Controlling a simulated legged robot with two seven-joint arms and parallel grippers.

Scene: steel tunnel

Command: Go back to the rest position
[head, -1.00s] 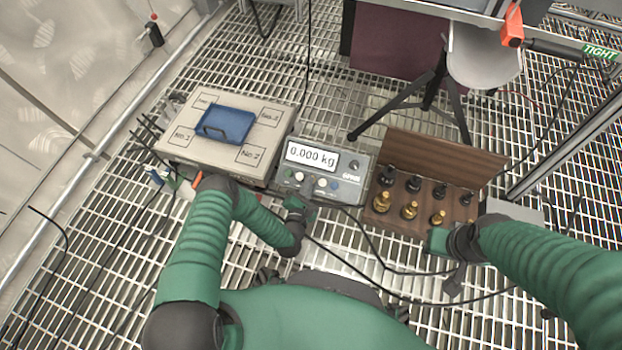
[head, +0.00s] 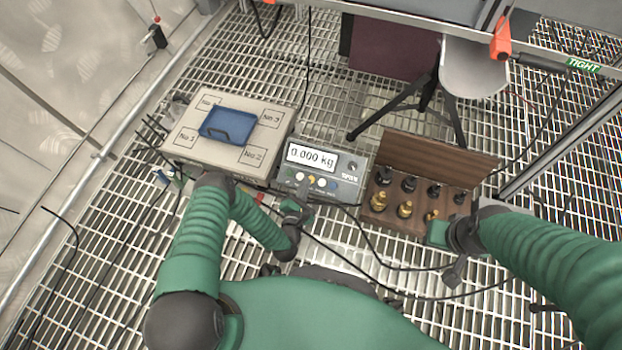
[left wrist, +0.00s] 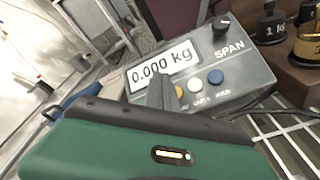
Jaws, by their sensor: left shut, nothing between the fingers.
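My left gripper (head: 297,209) is shut and empty, just in front of the lower edge of the scale's control box (head: 324,170). The box's display reads 0.000 kg. In the left wrist view, the shut fingers (left wrist: 163,88) stand in front of the box (left wrist: 225,75), covering part of its display edge and buttons. My right arm comes in from the right in the head view. Its end (head: 452,235) is below the wooden weight box, and its fingers cannot be made out clearly.
A weighing platform (head: 180,147) with numbered corner marks carries a blue tray (head: 228,124). An open wooden box (head: 378,205) holds several black and brass weights. Cables lie across the grating floor (head: 110,240).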

